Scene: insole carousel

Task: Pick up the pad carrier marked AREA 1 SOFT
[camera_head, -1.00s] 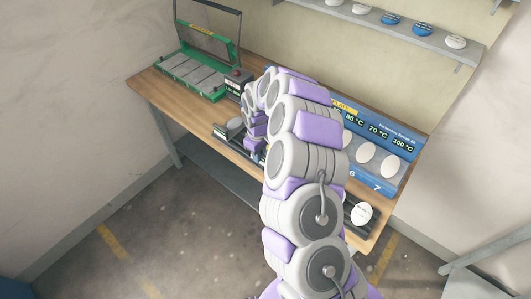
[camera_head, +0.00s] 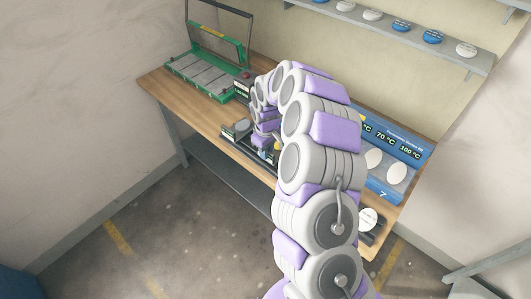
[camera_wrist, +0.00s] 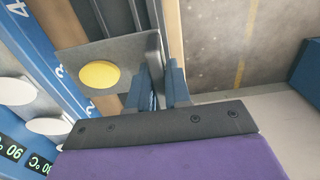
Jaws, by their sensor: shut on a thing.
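My gripper (camera_wrist: 162,82) is shut on the upright grey end of a pad carrier (camera_wrist: 115,52) in the wrist view. The carrier is a grey plate with a round yellow pad (camera_wrist: 99,75) on it. No AREA 1 SOFT marking can be read on it. I cannot tell whether the carrier is clear of the surface below. In the head view my arm hides most of the gripper, and a small yellow spot (camera_head: 277,147) shows beside it near the bench's front edge.
A wooden bench (camera_head: 160,88) bears a green framed press (camera_head: 205,75) at the left. A blue temperature panel (camera_head: 405,147) with white discs stands at the right. A shelf (camera_head: 480,65) with white and blue discs hangs above. Numbered blue slots (camera_wrist: 40,45) lie left in the wrist view.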

